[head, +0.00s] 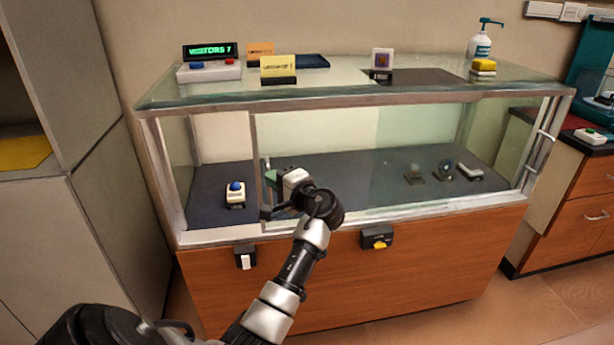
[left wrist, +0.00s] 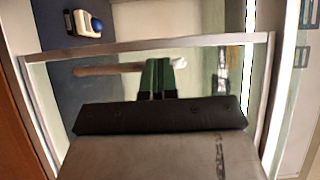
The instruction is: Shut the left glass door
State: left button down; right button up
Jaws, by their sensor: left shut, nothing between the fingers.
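The left glass door (head: 254,150) of the display case stands open. Its upright metal edge is set well in from the case's left post, leaving a gap at the left. In the left wrist view the door's metal frame (left wrist: 220,41) crosses the picture, with a bar handle (left wrist: 100,70) beside it. My left gripper (head: 270,178) is at the door's handle side, its green fingertips (left wrist: 157,75) shut and empty. They are right at the bar, partly covering it; I cannot tell whether they touch. My right gripper is not in view.
A blue-button device (head: 235,192) sits inside the case behind the open gap. Small exhibits (head: 442,170) stand inside at the right. The glass top (head: 340,80) carries a sign, cards and a pump bottle (head: 480,45). A grey cabinet (head: 75,130) stands close at the left.

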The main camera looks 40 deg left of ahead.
pick_arm(q)
jog(key=s+a+p, duration=0.5)
jog(key=s+a, duration=0.9)
jog(key=s, duration=0.3)
jog(key=shift+s+p, duration=0.35)
jog(key=shift+s, duration=0.05)
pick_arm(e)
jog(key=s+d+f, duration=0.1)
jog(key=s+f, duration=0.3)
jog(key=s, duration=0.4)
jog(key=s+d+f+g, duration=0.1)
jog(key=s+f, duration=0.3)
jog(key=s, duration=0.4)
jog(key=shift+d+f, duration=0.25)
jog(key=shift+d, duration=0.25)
pick_arm(q)
jog(key=shift+w, duration=0.15)
